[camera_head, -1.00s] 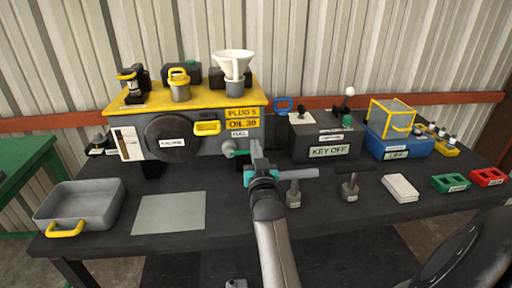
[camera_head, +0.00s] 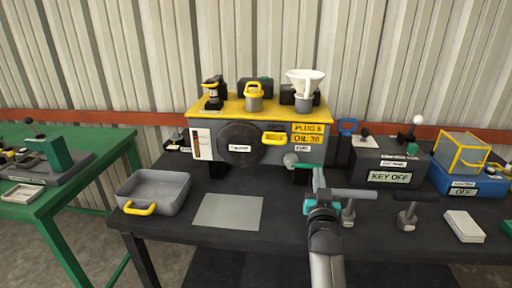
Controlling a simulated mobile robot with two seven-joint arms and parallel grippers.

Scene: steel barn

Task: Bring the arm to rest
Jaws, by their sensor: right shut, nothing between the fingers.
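My right gripper (camera_head: 318,178) reaches up from the bottom of the head view, over the dark workbench (camera_head: 285,235). Its fingers are shut with nothing between them. Just right of the gripper stand grey T-handled tools (camera_head: 407,216). My left gripper is not in view.
A grey pan (camera_head: 155,190) and a flat grey sheet (camera_head: 228,211) lie on the bench's left side. The key-off box (camera_head: 385,165) and a blue box (camera_head: 455,180) stand at right. A green table (camera_head: 90,165) is at left. A white pad (camera_head: 464,226) lies at right.

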